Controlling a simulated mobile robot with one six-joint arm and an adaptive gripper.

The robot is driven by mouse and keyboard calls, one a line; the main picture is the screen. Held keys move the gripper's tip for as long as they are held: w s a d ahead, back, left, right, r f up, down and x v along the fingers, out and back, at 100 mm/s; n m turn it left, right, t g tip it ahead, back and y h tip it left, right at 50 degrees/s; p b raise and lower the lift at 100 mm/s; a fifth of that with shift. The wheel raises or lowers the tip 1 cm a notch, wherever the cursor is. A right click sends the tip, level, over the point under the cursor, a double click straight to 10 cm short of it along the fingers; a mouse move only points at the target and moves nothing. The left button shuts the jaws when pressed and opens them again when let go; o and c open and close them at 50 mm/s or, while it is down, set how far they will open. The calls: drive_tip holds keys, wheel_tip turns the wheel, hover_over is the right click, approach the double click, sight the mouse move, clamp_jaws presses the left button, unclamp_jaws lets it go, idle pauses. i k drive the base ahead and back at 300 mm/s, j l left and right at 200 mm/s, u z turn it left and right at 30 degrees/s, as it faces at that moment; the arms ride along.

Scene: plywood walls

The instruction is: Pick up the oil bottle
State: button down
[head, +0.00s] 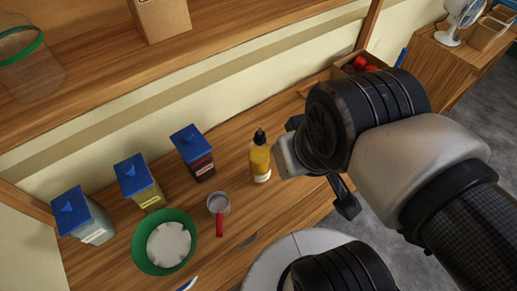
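The oil bottle (261,161) stands upright on the wooden counter. It holds yellow liquid, with a dark pointed cap and a pale label low on its front. My gripper (344,197) shows only in part, as a black finger below my wrist, to the right of the bottle and apart from it. The rest of it is hidden behind my arm, so its opening does not show. A grey part of my wrist appears close beside the bottle's right side in the picture; I cannot tell the real gap.
Several blue-lidded containers (193,153) stand left of the bottle. A red-handled cup (218,206) and a green-rimmed bowl (138,247) are nearer. A shelf (120,68) overhangs the back. A box with red items (347,68) sits behind my arm.

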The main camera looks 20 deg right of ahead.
sight(260, 157)
drive_tip(key=k+j+u, duration=0.15)
drive_tip(key=u, duration=0.45)
drive_tip(key=l+z, duration=0.25)
drive_tip(key=i+z, duration=0.1)
drive_tip(key=z, duration=0.15)
drive_tip(key=j, duration=0.45)
drive_tip(key=k+j+z, duration=0.1)
drive_tip(key=j, duration=0.35)
drive_tip(key=k+j+z, duration=0.1)
drive_tip(key=j, duration=0.35)
drive_tip(key=k+j, duration=0.15)
drive_tip(key=j, duration=0.3)
